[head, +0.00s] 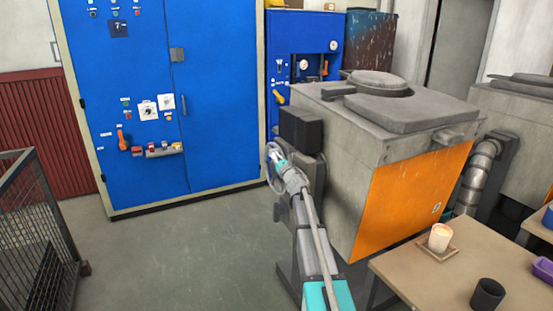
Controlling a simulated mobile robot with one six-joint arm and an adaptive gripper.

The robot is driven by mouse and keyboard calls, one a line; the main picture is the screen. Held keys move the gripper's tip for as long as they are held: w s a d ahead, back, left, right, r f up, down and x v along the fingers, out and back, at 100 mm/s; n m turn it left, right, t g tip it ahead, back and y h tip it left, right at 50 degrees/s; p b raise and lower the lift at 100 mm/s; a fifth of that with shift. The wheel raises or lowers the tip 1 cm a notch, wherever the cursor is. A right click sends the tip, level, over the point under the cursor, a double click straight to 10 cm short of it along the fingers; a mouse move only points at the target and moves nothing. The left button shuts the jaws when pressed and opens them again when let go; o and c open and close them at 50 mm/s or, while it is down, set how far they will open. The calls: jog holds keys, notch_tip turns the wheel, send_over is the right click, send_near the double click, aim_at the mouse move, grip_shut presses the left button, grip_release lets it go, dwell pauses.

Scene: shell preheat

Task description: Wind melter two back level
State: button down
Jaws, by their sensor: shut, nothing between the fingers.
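A grey melter (345,130) with an orange front panel (405,200) and a round lid (378,84) stands right of centre. Its sides look slanted, but I cannot tell how much is tilt and how much is perspective. A mark on the orange panel is too small to read. A dark box (301,130) sits on its left side. My arm reaches up from the bottom to my gripper (273,158), which is shut and empty at the melter's left side, just below and left of the dark box. A pale curved part shows there; I cannot tell whether my fingers touch anything.
A second grey melter (520,115) stands at the right edge. A wooden table (455,270) with a candle (440,237) and a dark cup (487,294) is at lower right. Blue cabinets (150,90) line the back. A mesh cage (35,230) is at left; the floor between is clear.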

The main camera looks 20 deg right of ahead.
jog(key=shift+w+r+p, duration=0.3)
jog(key=shift+w+r, duration=0.1)
jog(key=shift+w, duration=0.2)
jog(key=shift+w+r+p, duration=0.3)
jog(key=shift+w+r, duration=0.05)
jog(key=shift+w, duration=0.2)
jog(key=shift+p+x, duration=0.45)
jog(key=shift+x, duration=0.9)
jog(key=shift+s+a+r, duration=0.1)
jog(key=shift+s+r, duration=0.05)
jog(key=shift+s+r, duration=0.15)
jog(key=shift+s, duration=0.35)
jog(key=s+r+p, duration=0.3)
jog(key=s, duration=0.9)
jog(key=shift+s+d+p, duration=0.15)
jog(key=shift+d+p, duration=0.15)
jog(key=shift+r, duration=0.15)
